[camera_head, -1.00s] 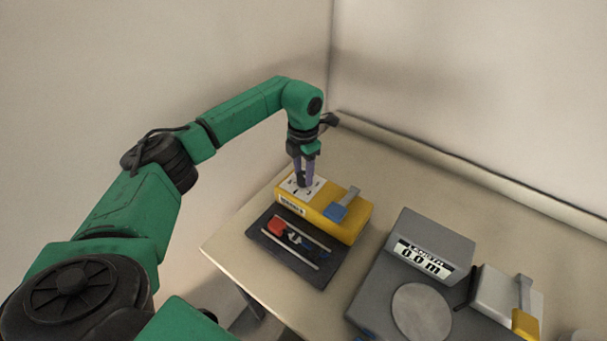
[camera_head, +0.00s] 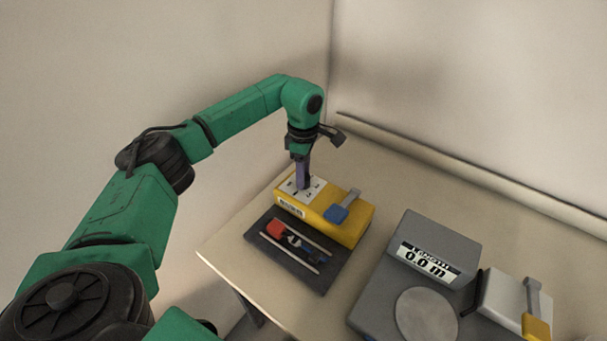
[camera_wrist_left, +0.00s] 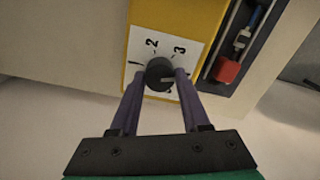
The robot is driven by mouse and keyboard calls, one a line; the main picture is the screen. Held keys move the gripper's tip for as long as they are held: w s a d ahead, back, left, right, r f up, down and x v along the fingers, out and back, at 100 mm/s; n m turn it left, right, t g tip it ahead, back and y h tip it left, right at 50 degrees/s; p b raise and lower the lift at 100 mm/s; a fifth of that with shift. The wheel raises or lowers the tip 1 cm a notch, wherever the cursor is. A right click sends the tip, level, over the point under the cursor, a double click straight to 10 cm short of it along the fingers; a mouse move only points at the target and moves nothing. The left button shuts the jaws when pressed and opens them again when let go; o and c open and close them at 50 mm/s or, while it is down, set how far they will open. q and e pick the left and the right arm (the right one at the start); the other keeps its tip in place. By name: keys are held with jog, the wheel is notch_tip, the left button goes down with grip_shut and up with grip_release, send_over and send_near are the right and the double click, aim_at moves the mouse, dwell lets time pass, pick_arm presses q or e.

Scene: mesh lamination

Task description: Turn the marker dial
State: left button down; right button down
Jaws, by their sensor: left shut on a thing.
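The black marker dial (camera_wrist_left: 158,73) sits on a white face plate with printed numbers, on one end of the yellow box (camera_head: 351,229). My left gripper (camera_wrist_left: 158,76) points down onto it, its two purple fingers on opposite sides of the dial, shut on it. A light pointer line on the dial faces right in the left wrist view. The numbers 1, 2 and 3 show around it; other marks are partly hidden by a finger. In the head view the fingers (camera_head: 303,186) cover the dial. My right gripper is not in view.
A blue-ended lever (camera_head: 337,213) stands on the yellow box. A dark tray (camera_head: 318,283) with a red piece and rods lies in front. A grey device (camera_head: 436,235) reading 0.0 m and a white block with a yellow-ended lever (camera_head: 535,326) stand right. The back table is clear.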

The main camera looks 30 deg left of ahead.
pick_arm(q)
jog(key=shift+w+r+m, duration=0.1)
jog(key=shift+r+m, duration=0.1)
jog(key=shift+m, duration=1.5)
jog(key=shift+c, duration=1.9)
grip_release()
jog(key=shift+f, duration=0.1)
notch_tip(320, 180, up, 15)
jog(key=b, duration=0.2)
jog(key=shift+f, duration=0.2)
